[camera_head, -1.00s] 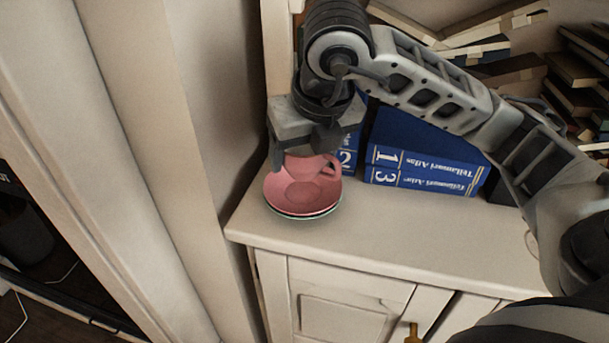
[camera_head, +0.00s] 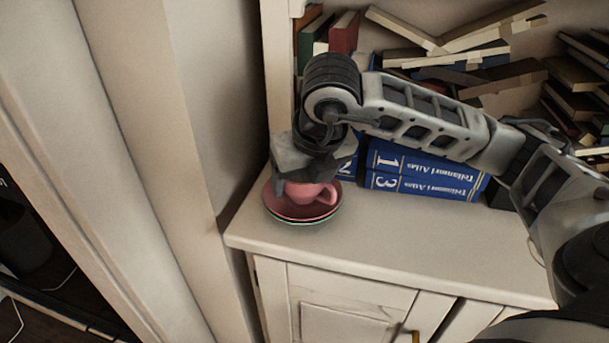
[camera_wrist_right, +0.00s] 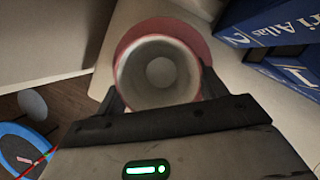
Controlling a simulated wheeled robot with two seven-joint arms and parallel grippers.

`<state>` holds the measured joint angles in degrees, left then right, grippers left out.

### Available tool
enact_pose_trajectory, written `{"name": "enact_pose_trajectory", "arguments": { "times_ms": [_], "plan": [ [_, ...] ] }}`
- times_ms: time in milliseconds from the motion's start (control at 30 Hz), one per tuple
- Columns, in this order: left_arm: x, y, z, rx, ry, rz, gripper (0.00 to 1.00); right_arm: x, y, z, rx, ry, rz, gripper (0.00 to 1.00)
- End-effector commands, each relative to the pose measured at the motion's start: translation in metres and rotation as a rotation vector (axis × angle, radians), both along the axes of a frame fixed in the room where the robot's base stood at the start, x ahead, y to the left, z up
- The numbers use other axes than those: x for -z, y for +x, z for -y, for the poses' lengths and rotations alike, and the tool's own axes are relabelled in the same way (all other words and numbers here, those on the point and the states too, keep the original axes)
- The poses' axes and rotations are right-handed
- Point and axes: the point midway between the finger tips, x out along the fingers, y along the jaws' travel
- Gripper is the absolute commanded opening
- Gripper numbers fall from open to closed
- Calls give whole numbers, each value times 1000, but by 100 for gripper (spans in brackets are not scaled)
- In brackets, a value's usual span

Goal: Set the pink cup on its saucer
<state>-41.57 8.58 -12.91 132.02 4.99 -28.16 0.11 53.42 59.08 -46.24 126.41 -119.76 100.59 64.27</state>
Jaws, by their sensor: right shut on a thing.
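The pink cup (camera_head: 306,193) is upright over the pink saucer (camera_head: 290,210) at the left end of the white cabinet top. It looks to be resting on the saucer or just above it; I cannot tell which. A greenish plate rim shows under the saucer. My right gripper (camera_head: 296,184) is shut on the cup from above. In the right wrist view the cup's pale inside (camera_wrist_right: 158,72) lies between the two fingers, with the pink saucer (camera_wrist_right: 185,32) behind it. My left gripper is not in view.
Blue atlas volumes (camera_head: 425,175) lie just right of the cup. Loose books (camera_head: 470,45) fill the shelf behind. A wall post (camera_head: 215,120) stands close on the left. The front of the cabinet top (camera_head: 390,240) is clear.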

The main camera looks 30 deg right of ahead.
Motion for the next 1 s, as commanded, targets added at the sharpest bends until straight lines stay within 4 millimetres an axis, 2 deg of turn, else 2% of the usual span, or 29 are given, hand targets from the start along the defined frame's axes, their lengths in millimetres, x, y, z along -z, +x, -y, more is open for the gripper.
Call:
{"name": "enact_pose_trajectory", "arguments": {
  "times_ms": [167, 200, 267, 500, 667, 1000],
  "plan": [
    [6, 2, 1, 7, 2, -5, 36, 3, 0, 0, 0, 1, 1, 46],
    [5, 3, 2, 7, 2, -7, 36, 2, 0, 0, 0, 0, 1, 79],
    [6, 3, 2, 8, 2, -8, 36, 2, 0, 0, 0, 0, 0, 93],
    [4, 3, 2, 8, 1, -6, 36, 1, 0, 0, 0, 0, 0, 93],
    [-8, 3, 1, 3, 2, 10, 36, -10, -1, 0, 0, 1, 2, 93],
    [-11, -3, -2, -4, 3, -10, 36, -79, -28, -7, -2, 1, 6, 93]
  ]
}}
